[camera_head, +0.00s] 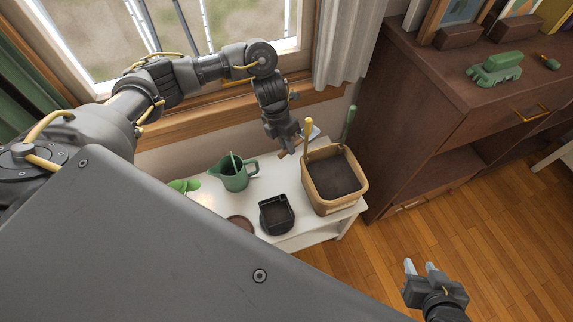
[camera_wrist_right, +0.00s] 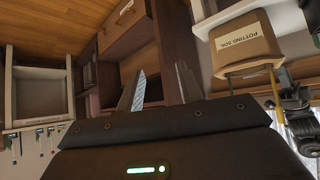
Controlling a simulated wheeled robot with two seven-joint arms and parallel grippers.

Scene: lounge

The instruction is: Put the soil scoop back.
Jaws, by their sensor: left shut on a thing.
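A yellow-handled tool (camera_head: 308,126), which I take for the soil scoop, stands up at the back left of the tan potting soil box (camera_head: 357,200). Its lower end is hidden, so I cannot tell whether it rests in the soil. The handle also shows in the right wrist view (camera_wrist_right: 274,84), where the box (camera_wrist_right: 242,42) appears upside down. My left gripper (camera_head: 300,143) is shut at this handle, beside the box's back left corner; its fingertips are small and partly hidden. My right gripper (camera_head: 421,267) is open and empty, low over the floor at the right.
On the white table (camera_head: 285,240) are a green watering jug (camera_head: 235,176), a black tray (camera_head: 276,216) and a brown saucer (camera_head: 240,223). A green-handled tool (camera_head: 348,122) stands behind the box. A dark wooden cabinet (camera_head: 425,120) stands close at the right. The window is behind.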

